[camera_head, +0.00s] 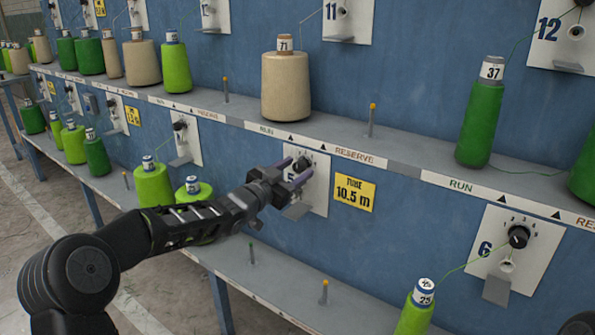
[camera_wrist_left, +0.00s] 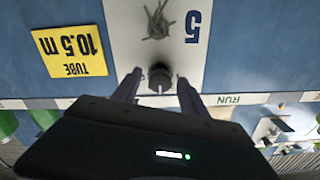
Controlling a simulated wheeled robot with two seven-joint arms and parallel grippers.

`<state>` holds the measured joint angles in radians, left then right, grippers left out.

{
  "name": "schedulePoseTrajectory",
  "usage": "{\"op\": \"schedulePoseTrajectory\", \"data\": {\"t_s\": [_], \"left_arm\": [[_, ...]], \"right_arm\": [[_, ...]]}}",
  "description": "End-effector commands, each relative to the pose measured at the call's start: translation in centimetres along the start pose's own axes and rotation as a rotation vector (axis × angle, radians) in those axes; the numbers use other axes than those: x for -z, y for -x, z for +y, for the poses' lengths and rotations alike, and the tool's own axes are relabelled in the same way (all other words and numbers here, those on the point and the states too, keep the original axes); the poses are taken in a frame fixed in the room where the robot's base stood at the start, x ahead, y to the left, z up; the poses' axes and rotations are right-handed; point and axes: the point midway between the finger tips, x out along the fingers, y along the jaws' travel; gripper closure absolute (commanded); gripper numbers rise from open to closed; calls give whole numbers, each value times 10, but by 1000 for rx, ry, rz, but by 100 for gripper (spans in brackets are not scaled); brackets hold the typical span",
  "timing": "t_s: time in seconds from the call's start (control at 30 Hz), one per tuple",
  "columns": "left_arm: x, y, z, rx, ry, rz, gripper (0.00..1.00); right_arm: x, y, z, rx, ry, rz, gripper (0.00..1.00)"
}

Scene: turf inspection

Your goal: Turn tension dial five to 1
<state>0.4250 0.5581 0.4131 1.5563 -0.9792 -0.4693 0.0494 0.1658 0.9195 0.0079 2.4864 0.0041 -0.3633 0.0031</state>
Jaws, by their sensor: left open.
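Tension dial five is a small black knob (camera_head: 303,163) on the white panel marked 5 (camera_head: 318,190), at the middle of the head view. In the left wrist view the panel is upside down, and the knob (camera_wrist_left: 159,77) sits between the two fingertips. My left gripper (camera_head: 291,172) is open in front of the panel, with one finger on each side of the knob. In the wrist view (camera_wrist_left: 158,86) gaps show between fingers and knob. The knob's pointer setting cannot be read. My right gripper is not in view.
A yellow tube sign (camera_head: 354,194) is right of panel 5. The shelf (camera_head: 400,172) above holds a beige cone (camera_head: 286,88) and pegs. Panel 6 (camera_head: 510,250) and a green cone (camera_head: 415,312) stand to the right.

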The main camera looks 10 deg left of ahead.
Motion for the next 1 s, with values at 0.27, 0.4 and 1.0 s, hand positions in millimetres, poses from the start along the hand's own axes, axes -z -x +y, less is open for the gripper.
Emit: {"op": "schedulePoseTrajectory", "data": {"t_s": [0.27, 0.4, 1.0], "left_arm": [[0, -12, 0, 1, 0, -1, 49], [0, -12, 0, 1, 0, -1, 49], [0, -12, 0, 1, 0, -1, 98]], "right_arm": [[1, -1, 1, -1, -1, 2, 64], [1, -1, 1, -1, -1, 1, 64], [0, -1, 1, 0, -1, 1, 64]]}}
